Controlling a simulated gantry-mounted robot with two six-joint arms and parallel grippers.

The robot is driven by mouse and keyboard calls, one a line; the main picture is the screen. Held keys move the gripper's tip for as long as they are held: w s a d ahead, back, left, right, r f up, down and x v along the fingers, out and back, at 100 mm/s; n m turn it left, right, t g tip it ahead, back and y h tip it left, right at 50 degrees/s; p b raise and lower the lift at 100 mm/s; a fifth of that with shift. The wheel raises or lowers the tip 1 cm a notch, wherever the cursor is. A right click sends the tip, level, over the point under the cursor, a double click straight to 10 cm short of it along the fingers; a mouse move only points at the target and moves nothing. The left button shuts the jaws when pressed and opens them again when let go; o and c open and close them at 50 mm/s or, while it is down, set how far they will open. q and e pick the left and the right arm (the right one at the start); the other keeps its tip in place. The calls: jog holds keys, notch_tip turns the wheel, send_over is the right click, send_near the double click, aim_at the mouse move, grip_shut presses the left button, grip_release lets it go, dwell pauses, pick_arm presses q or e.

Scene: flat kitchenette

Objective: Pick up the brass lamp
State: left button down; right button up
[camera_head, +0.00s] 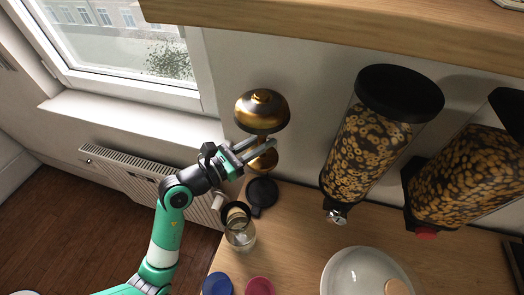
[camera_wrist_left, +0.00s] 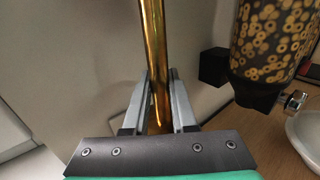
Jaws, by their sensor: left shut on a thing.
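The brass lamp (camera_head: 262,110) has a domed, shiny shade and shows near the wall, right of the window, in the head view. My left gripper (camera_head: 263,145) reaches in from the left and is shut on the lamp's stem, below the shade. In the left wrist view, the upright brass stem (camera_wrist_left: 155,40) runs between the two fingers of my left gripper (camera_wrist_left: 160,78). A brass part below the fingers shows in the head view, partly covered by the gripper. The shade is outside the wrist view. My right gripper is not in view.
A black round object (camera_head: 262,191) and a glass jar (camera_head: 240,236) stand on the wooden counter (camera_head: 300,240) below the gripper. Cereal dispensers (camera_head: 365,155) hang at right, above a white bowl (camera_head: 362,275). A wooden shelf (camera_head: 370,35) spans the top.

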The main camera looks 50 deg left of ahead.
aim_at(271, 116)
pick_arm(q)
notch_tip(271, 116, up, 9)
jog(key=p, duration=0.3)
